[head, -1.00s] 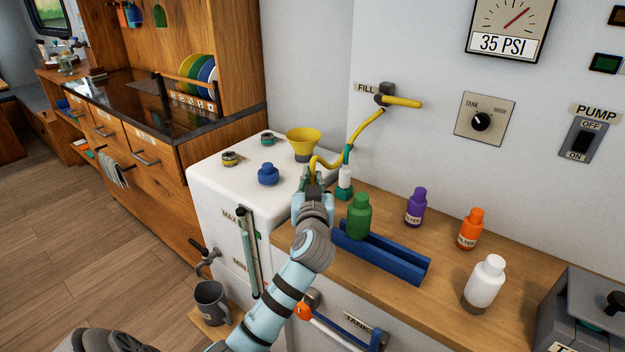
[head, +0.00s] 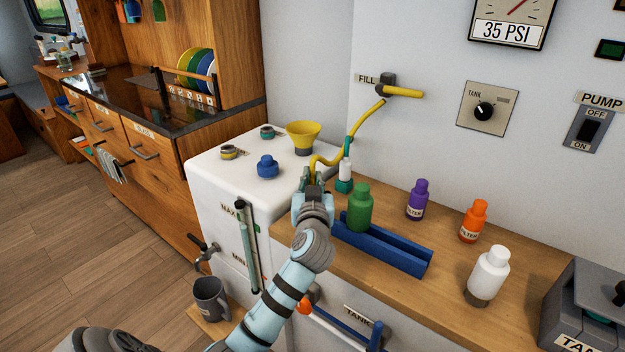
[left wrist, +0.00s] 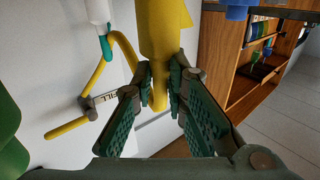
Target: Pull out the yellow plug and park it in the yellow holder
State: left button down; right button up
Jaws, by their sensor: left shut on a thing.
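My left gripper (head: 313,180) is at the right edge of the white tank top, just in front of the yellow funnel (head: 304,135). Its fingers are shut on the yellow plug (left wrist: 160,85) at the lower end of the yellow hose (head: 365,124). The hose bends up from the fingers toward the yellow-handled FILL valve (head: 400,92) on the wall. The fingers hide the plug's lower end in the head view, so I cannot tell whether it is seated. A yellow-ringed socket (head: 228,152), perhaps the yellow holder, stands on the tank's left side.
A blue cap (head: 268,167) and a teal-ringed socket (head: 268,131) are also on the tank. A white and teal fitting (head: 345,176) stands right of my gripper, near a green bottle (head: 360,208) and a blue rack (head: 385,252). Purple, orange and white bottles stand farther right.

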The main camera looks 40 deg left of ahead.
pick_arm(q)
jog(key=shift+f+b, duration=0.6)
jog(key=shift+f, duration=0.1)
jog(key=c, duration=1.5)
grip_release()
jog(key=v, duration=1.2)
